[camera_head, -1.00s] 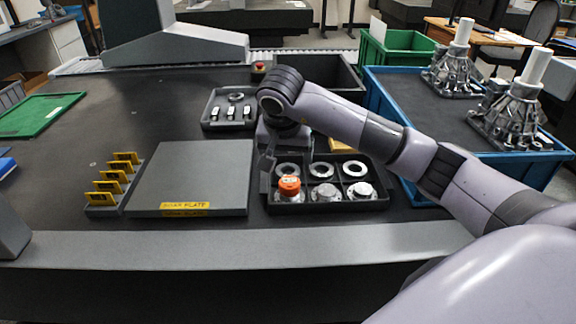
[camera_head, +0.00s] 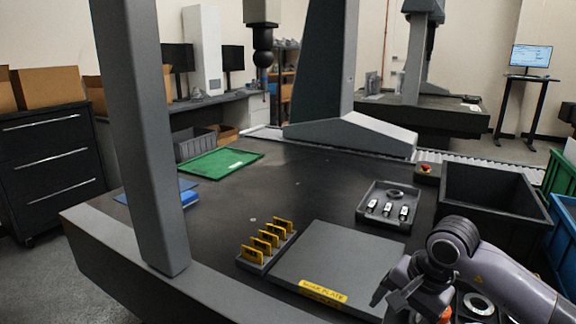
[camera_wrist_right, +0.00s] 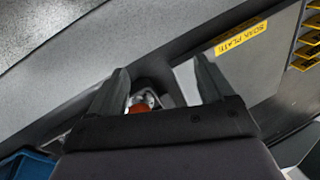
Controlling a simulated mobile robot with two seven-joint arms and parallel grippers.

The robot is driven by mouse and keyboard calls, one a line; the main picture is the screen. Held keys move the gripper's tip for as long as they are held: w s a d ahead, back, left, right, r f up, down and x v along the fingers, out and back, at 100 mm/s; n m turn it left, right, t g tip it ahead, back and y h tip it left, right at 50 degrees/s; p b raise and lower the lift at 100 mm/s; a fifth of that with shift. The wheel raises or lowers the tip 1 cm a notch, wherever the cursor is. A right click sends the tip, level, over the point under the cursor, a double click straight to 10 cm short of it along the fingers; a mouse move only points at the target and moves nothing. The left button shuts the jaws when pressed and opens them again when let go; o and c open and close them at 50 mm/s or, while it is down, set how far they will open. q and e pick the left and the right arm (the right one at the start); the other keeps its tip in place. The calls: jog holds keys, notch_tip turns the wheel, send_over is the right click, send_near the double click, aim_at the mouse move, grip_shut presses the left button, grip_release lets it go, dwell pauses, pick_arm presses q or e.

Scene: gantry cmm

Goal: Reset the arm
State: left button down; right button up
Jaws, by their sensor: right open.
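My right arm (camera_head: 500,281) comes in from the lower right in the head view. My right gripper (camera_head: 400,297) hangs beside the right edge of the grey soak plate (camera_head: 345,262). In the wrist view the gripper (camera_wrist_right: 160,82) has its two fingers spread apart, with nothing held. An orange-topped part (camera_wrist_right: 138,108) shows beyond and between the fingers; it is partly hidden in the head view (camera_head: 445,314). A metal ring (camera_head: 478,303) shows beside the arm. My left gripper is not in view.
A rack of yellow tags (camera_head: 267,243) stands left of the plate. A small dark tray (camera_head: 392,206) with a ring and several small parts lies behind it. A black bin (camera_head: 490,204) stands at right. A grey gantry column (camera_head: 140,140) rises at left. The table's middle is clear.

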jog(key=s+a+m+g+y+p, duration=0.1)
jog(key=s+a+y, duration=0.2)
jog(key=a, duration=0.2)
jog(key=s+a+m+g+y, duration=0.1)
jog(key=s+a+m+y, duration=0.15)
jog(key=a, duration=0.35)
jog(key=s+a+r+m+t+y+p, duration=0.3)
jog(key=a+r+m+t+y, duration=0.4)
jog(key=m+y, duration=0.7)
jog(key=w+d+f+m+t+h+p, duration=0.1)
jog(key=d+f+m+t+h, duration=0.35)
jog(key=m, duration=0.95)
jog(key=d+f+m+t+h+p, duration=0.1)
jog(key=d+m+t+h, duration=0.45)
jog(key=m+h, duration=0.6)
jog(key=s+d+f+m+g+h+p, duration=0.1)
jog(key=s+d+f+m+g, duration=0.2)
jog(key=s+f+m, duration=0.3)
jog(key=s+d+f+m+g+h, duration=0.2)
jog(key=s+f+m, duration=0.4)
jog(key=f+m, duration=0.3)
jog(key=d+m+g, duration=0.1)
jog(key=m+g, duration=0.1)
jog(key=shift+s+d+m+p, duration=0.2)
jog(key=shift+d+m+p, duration=0.1)
jog(key=shift+m+p, duration=0.1)
jog(key=shift+r, duration=0.1)
